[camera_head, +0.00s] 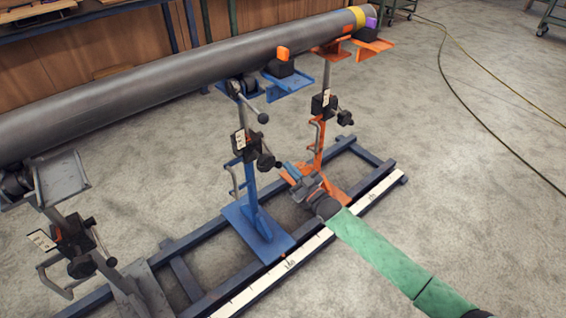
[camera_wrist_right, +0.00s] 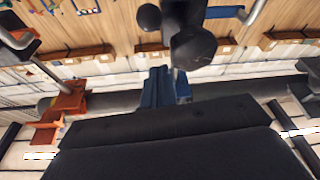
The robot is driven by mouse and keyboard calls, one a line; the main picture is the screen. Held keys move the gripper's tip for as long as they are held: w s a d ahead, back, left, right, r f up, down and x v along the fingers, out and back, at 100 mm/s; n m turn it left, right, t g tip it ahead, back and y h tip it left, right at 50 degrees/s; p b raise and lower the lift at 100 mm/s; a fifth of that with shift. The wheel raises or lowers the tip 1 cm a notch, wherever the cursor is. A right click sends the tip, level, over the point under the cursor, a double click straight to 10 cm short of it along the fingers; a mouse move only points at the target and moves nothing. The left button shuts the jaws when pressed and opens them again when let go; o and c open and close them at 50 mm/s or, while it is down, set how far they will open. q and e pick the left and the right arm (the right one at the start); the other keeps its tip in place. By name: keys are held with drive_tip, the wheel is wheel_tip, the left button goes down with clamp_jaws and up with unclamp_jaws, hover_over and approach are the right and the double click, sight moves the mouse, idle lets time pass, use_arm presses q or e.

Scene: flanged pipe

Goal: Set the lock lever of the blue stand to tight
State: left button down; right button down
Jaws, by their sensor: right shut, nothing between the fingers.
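The blue stand (camera_head: 251,190) stands upright on the dark rail frame, under the pipe. A black block with a white scale label (camera_head: 240,140) sits midway up its post. Beside it, black knobs (camera_head: 266,161) face my right gripper; which part is the lock lever is hard to tell. My right gripper (camera_head: 288,167) is shut and empty, just right of and slightly below these knobs. In the right wrist view a large black knob (camera_wrist_right: 192,47) appears just beyond the blue fingertips (camera_wrist_right: 163,84); contact cannot be judged. My left gripper is not in view.
The grey pipe (camera_head: 170,82) rests across the stands. An orange stand (camera_head: 318,140) is close behind my right gripper, and a grey stand (camera_head: 75,235) is at lower left. The rail frame (camera_head: 185,275) carries a white scale strip. Open floor lies right.

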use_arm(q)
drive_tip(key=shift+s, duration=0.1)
use_arm(e)
drive_tip(key=shift+v, duration=2.65)
